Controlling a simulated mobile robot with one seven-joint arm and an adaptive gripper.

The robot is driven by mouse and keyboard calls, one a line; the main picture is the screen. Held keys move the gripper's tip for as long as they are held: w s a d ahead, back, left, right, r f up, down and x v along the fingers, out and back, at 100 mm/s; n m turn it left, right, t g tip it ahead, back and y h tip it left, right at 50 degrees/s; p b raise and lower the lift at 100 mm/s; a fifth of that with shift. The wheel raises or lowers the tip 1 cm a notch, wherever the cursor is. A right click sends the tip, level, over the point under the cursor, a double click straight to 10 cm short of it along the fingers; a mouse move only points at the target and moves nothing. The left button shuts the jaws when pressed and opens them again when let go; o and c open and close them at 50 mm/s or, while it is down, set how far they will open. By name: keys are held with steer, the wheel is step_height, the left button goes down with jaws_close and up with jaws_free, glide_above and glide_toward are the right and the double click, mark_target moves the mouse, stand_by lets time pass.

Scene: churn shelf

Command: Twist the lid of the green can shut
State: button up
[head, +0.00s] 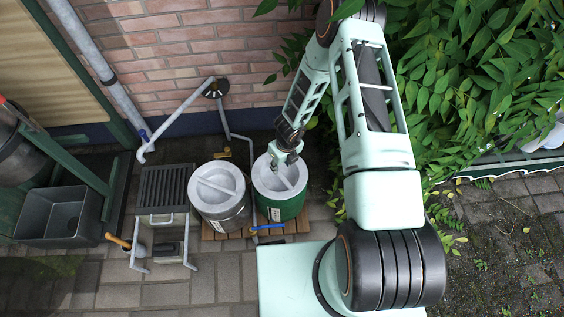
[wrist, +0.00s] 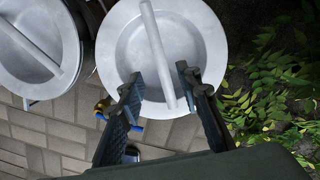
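The green can (head: 281,208) stands on a wooden slatted stand, with a round grey lid (head: 267,183) on top. A raised bar runs across the lid. My gripper (head: 284,160) is over the far part of this lid. In the wrist view my gripper (wrist: 158,82) is open, its two fingers apart on either side of the near end of the lid's bar (wrist: 158,50). I cannot tell whether the fingers touch the bar. The lid (wrist: 205,60) fills the upper middle of that view. How tightly it sits on the can does not show.
A grey can (head: 222,215) with a similar lid stands close on the left. Beyond it are a slatted black stand (head: 163,190) and a dark sink (head: 65,215). A brick wall (head: 190,50) is behind, and leafy branches (head: 470,80) hang at right.

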mark_target(280, 173)
steer(key=f, duration=0.3)
steer(key=f+b, duration=0.1)
steer(key=f, duration=0.2)
steer(key=w+f+b, duration=0.1)
steer(key=f, duration=0.2)
steer(key=shift+w+a, duration=0.1)
steer(key=shift+a, duration=0.2)
jaws_close()
